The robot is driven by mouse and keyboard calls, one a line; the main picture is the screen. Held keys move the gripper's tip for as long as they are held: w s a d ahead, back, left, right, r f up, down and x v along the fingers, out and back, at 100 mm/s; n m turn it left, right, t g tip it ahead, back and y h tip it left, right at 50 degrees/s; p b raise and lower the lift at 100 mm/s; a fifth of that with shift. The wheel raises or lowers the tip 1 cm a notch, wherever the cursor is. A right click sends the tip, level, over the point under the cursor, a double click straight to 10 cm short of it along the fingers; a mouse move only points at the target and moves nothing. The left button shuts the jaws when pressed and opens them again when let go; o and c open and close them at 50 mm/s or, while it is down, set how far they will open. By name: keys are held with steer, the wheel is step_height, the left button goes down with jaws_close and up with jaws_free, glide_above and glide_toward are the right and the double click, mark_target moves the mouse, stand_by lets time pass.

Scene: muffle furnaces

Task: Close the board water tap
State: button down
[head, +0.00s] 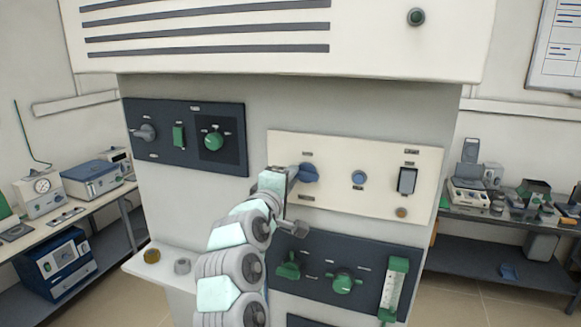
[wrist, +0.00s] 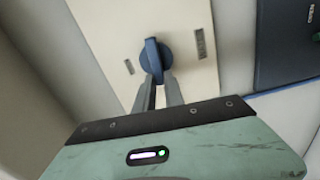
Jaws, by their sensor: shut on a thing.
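A blue tap knob (head: 309,173) sits on the cream board (head: 340,203) in the middle of the cabinet front. My gripper (head: 294,172) reaches it from the left in the head view and covers part of its left side. In the wrist view, the knob (wrist: 152,57) has a raised bar handle standing nearly upright in the picture. My gripper's two fingers (wrist: 157,80) are shut on the lower end of that handle. The labels beside the knob are too small to read.
A dark panel (head: 172,158) with a green knob (head: 214,141) is at upper left. Another dark panel with green valves (head: 344,282) and a flow tube (head: 393,287) lies below. A small blue button (head: 358,178) and a rocker switch (head: 407,181) are right of the knob.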

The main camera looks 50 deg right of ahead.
steer(key=shift+f+n+p, duration=0.15)
steer(key=shift+n+p, duration=0.25)
steer(key=shift+n, duration=0.2)
steer(key=c, duration=1.4)
jaws_free()
steer(key=shift+c, duration=0.2)
steer(key=shift+a, duration=0.1)
steer(key=b+v, duration=0.3)
steer(key=v, duration=0.7)
steer(key=shift+s+a, duration=0.15)
steer(key=shift+a, duration=0.15)
